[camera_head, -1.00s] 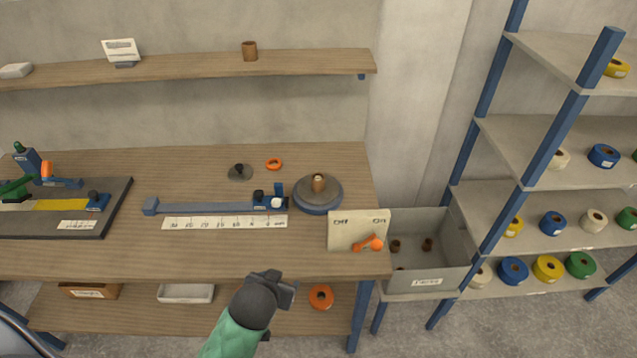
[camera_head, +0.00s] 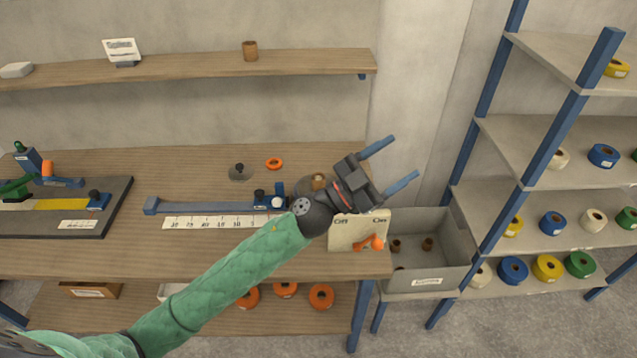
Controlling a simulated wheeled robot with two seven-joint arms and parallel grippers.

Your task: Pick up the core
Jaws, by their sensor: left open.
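A brown core (camera_head: 318,181) stands on the round grey turntable (camera_head: 303,187) at the right part of the bench; my left gripper's body hides much of the turntable. Another brown core (camera_head: 250,51) stands on the upper shelf. Several small brown cores, one of them here (camera_head: 428,244), lie in the grey bin (camera_head: 448,270) right of the bench. My left gripper (camera_head: 405,157) is open and empty, its two blue fingers pointing up and right, past the bench's right edge in the picture. My right gripper is not in view.
An on/off switch panel (camera_head: 345,234) with an orange lever stands at the bench's front right corner, close under my left wrist. A ruler strip (camera_head: 205,223) lies on the bench. A rack (camera_head: 475,195) with coloured tape rolls stands on the right.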

